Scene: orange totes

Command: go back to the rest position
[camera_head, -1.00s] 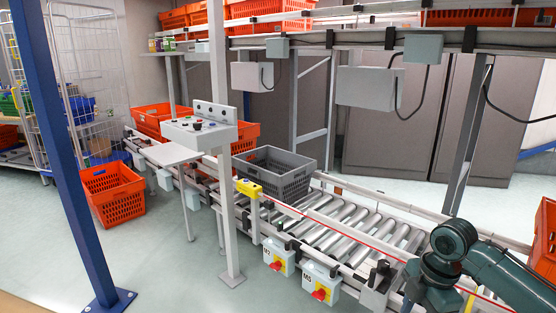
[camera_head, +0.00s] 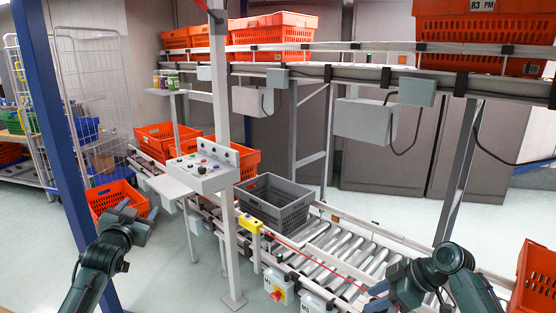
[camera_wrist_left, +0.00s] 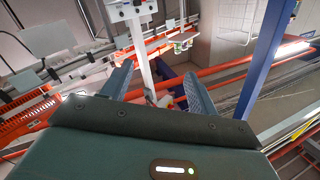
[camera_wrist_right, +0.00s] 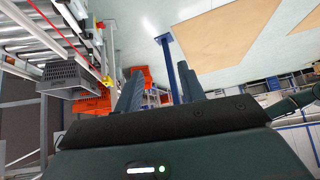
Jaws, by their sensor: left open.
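My left gripper (camera_head: 130,218) is raised at the lower left of the head view, in front of an orange tote on the floor. In the left wrist view its two fingers (camera_wrist_left: 157,88) stand apart with nothing between them. My right gripper (camera_head: 374,296) is at the lower right of the head view, near the front of the roller conveyor. In the right wrist view its fingers (camera_wrist_right: 160,90) are apart and empty. Both arms are bent, and neither gripper holds anything.
A grey crate (camera_head: 293,218) sits on the roller conveyor (camera_head: 340,248). A control box (camera_head: 205,168) stands on a post before it. A blue post (camera_head: 52,130) rises at left. Orange totes (camera_head: 283,27) line the upper rack. An orange tote (camera_head: 535,285) is at far right.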

